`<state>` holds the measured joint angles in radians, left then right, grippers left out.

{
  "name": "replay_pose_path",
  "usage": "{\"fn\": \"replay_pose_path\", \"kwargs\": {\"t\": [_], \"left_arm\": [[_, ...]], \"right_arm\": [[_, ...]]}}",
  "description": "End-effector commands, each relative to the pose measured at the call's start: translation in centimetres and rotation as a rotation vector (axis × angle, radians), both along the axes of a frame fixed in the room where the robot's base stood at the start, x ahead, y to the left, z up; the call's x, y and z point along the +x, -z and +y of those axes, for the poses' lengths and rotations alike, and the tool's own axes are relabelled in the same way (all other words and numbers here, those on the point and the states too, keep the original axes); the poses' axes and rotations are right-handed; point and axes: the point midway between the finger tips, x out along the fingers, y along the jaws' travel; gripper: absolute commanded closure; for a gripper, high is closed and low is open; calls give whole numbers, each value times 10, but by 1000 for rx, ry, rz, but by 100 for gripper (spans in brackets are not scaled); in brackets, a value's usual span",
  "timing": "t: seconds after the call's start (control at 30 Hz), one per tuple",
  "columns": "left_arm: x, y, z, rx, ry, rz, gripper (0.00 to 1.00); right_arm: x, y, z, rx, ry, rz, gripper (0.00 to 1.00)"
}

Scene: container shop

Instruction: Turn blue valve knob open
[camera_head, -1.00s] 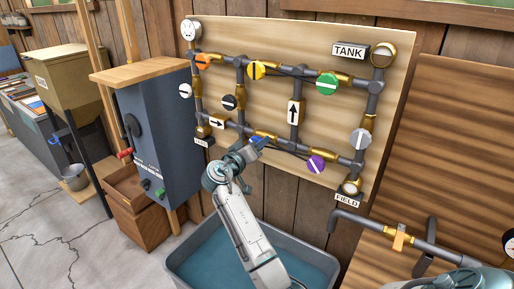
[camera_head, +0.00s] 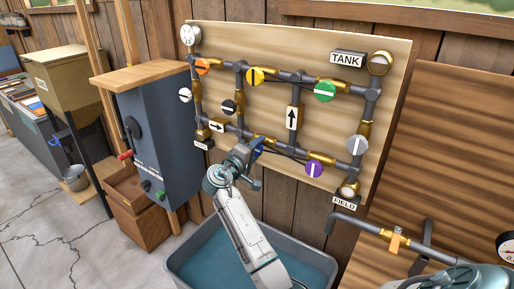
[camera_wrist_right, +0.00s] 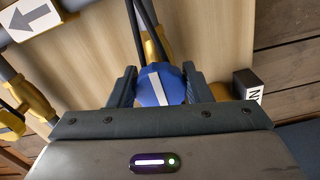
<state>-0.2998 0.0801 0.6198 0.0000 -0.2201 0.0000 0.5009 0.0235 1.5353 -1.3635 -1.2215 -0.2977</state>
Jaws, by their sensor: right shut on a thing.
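The blue valve knob (camera_wrist_right: 160,84) has a white bar across its face and sits on the pipe board. In the right wrist view it lies between the two fingers of my right gripper (camera_wrist_right: 158,88), which is shut on it. In the head view my right gripper (camera_head: 250,150) reaches the lower middle of the board and hides most of the blue knob (camera_head: 258,146). The knob's white bar is slightly tilted from the finger direction in the wrist view. My left gripper is not in view.
The board (camera_head: 270,50) carries orange (camera_head: 202,66), yellow (camera_head: 255,75), green (camera_head: 324,91), black (camera_head: 228,107), white (camera_head: 185,95), grey (camera_head: 357,144) and purple (camera_head: 313,169) knobs. A water tub (camera_head: 325,262) stands below. A blue-grey cabinet (camera_head: 160,130) stands left.

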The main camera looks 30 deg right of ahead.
Motion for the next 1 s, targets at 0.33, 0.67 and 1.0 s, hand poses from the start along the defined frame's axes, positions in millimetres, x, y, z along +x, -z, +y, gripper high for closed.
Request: {"fn": "replay_pose_path", "kwargs": {"t": [0.33,0.67,1.0], "left_arm": [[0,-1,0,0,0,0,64],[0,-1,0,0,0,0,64],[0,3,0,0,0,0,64]], "right_arm": [[0,0,1,-8,-2,21,78],[0,0,0,-8,-1,19,34],[-1,2,6,-6,-1,18,34]]}}
